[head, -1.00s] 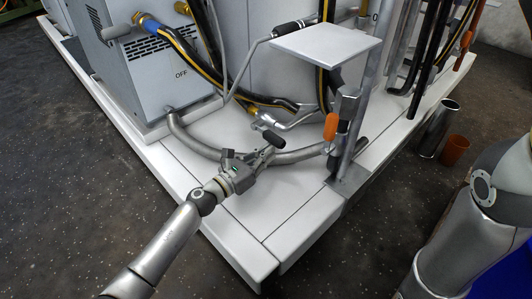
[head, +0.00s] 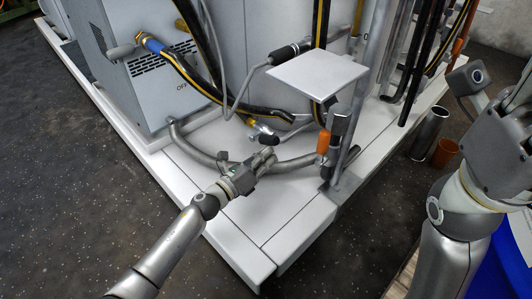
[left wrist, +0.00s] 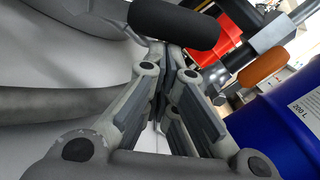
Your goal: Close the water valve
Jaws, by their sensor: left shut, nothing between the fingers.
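A lever with a black grip (head: 269,139), which looks like the water valve's handle, sits over the curved grey pipe (head: 300,162) on the white base. In the left wrist view the black grip (left wrist: 175,22) lies crosswise just beyond my fingertips; whether they touch is unclear. My left gripper (head: 270,160) is shut and empty, just below the grip in the head view. Its closed fingers also show in the left wrist view (left wrist: 168,68). The valve body is mostly hidden. My right arm is raised at the right; its fingertips are not clear.
An orange handle (head: 323,142) hangs beside the post under a flat grey plate (head: 318,75). Black-yellow hoses (head: 190,75) run behind. A metal cylinder (head: 429,132) and an orange cup (head: 445,153) stand at the right. A blue drum (left wrist: 285,125) shows in the left wrist view.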

